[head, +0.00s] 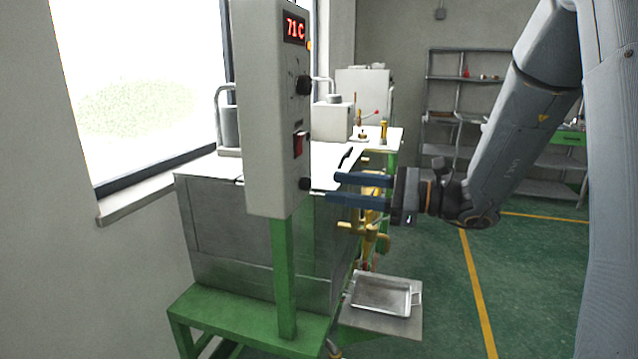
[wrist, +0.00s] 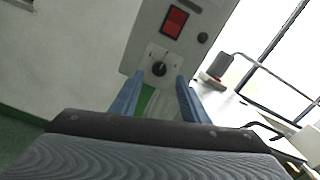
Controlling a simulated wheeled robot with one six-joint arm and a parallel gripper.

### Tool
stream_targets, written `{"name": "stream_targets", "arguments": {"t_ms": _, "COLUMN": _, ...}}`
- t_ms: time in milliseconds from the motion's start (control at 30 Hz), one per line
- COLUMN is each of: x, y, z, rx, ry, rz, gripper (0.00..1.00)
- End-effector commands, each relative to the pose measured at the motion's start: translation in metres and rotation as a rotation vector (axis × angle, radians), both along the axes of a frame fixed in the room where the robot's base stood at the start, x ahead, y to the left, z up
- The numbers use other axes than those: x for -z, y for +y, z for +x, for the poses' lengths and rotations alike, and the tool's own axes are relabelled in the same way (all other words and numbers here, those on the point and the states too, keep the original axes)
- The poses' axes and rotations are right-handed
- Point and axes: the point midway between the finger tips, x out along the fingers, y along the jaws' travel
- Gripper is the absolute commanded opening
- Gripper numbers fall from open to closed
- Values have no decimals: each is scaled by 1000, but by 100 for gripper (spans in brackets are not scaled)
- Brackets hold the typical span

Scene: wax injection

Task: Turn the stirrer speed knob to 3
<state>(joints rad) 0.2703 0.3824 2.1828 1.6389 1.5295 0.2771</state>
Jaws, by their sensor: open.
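The control box (head: 263,110) stands upright on a green post, with a red "71 C" display (head: 295,28). Another black knob (head: 304,85) sits higher on the same face. Labels and scale numbers are too small to read, so I cannot tell the setting. My gripper (head: 331,187) is open and empty, its blue fingers pointing at the lower knob from a short distance. In the wrist view the knob appears between the fingertips (wrist: 160,77).
A red rocker switch (head: 299,145) sits above the lower knob. Behind the box are the metal tank (head: 230,238) and brass valves (head: 372,215), close to my fingers. A metal tray (head: 382,296) lies below. Green floor is open to the right.

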Motion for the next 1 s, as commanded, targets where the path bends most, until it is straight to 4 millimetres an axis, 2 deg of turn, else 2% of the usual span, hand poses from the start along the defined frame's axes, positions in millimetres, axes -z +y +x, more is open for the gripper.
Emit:
{"name": "stream_targets", "arguments": {"t_ms": 100, "x": -1, "y": 20, "z": 6, "rx": -5, "ry": -1, "rz": -1, "gripper": 42}}
{"name": "stream_targets", "arguments": {"t_ms": 300, "x": -1, "y": 44, "z": 15, "rx": -4, "ry": 0, "rz": -1, "gripper": 42}}
{"name": "stream_targets", "arguments": {"t_ms": 500, "x": 0, "y": 53, "z": 18, "rx": -2, "ry": 1, "rz": -1, "gripper": 42}}
{"name": "stream_targets", "arguments": {"t_ms": 733, "x": 0, "y": 54, "z": 19, "rx": -1, "ry": 0, "rz": -3, "gripper": 42}}
{"name": "stream_targets", "arguments": {"t_ms": 900, "x": 0, "y": 53, "z": 19, "rx": -1, "ry": 0, "rz": -3, "gripper": 13}}
{"name": "stream_targets", "arguments": {"t_ms": 1000, "x": 0, "y": 53, "z": 19, "rx": -1, "ry": 0, "rz": -3, "gripper": 0}}
